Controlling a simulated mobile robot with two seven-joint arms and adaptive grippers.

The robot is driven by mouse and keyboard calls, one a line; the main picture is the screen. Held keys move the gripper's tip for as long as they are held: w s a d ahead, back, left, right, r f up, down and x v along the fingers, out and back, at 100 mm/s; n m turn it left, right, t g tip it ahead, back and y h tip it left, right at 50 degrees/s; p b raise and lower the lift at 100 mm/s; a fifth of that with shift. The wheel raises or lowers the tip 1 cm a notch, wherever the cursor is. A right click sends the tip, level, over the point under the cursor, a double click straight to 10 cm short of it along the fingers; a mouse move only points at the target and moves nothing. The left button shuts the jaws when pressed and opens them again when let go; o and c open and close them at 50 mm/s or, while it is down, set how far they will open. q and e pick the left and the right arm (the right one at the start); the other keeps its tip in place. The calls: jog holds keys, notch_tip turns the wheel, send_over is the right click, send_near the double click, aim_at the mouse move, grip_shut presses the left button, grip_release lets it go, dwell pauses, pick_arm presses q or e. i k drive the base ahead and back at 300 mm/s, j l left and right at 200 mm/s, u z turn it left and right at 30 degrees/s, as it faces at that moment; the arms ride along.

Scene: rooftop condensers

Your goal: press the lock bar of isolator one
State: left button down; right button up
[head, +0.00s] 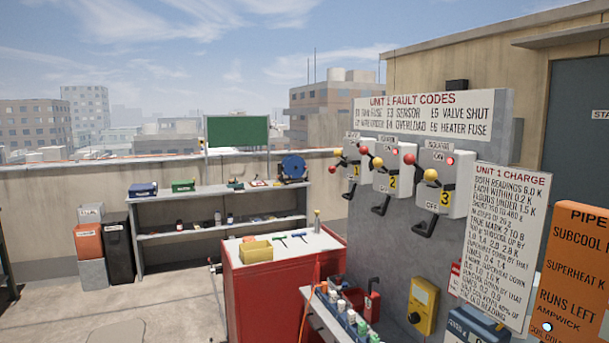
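Isolator one (355,158) is the leftmost of three grey switch boxes on the grey panel. It bears a yellow tag with a black 1 (356,171). A black handle (349,190) hangs at its lower left, and small coloured knobs stick out on its left side. Its lock bar is too small to tell apart from these parts. Isolator two (391,168) and isolator three (446,183) are beside it to the right, with similar black handles and round red and yellow knobs. Neither of my grippers is in view.
A red cabinet (250,300) with a yellow bin (256,251) stands below and left of the panel. A low shelf with bottles (350,318) is in front. A grey workbench (180,200) lines the back wall. Open floor is at lower left.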

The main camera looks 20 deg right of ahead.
aim_at(337, 152)
jog(key=i+j+z, duration=0.1)
jog(key=i+z, duration=0.35)
jog(key=i+j+z, duration=0.15)
jog(key=z, duration=0.35)
jog(key=i+j+z, duration=0.55)
jog(key=j+z, duration=0.2)
jog(key=z, duration=0.2)
jog(key=i+j+z, duration=0.15)
jog(key=j+z, duration=0.3)
jog(key=j, duration=0.2)
jog(key=j+z, duration=0.45)
jog(key=j, duration=0.25)
jog(key=i, duration=0.05)
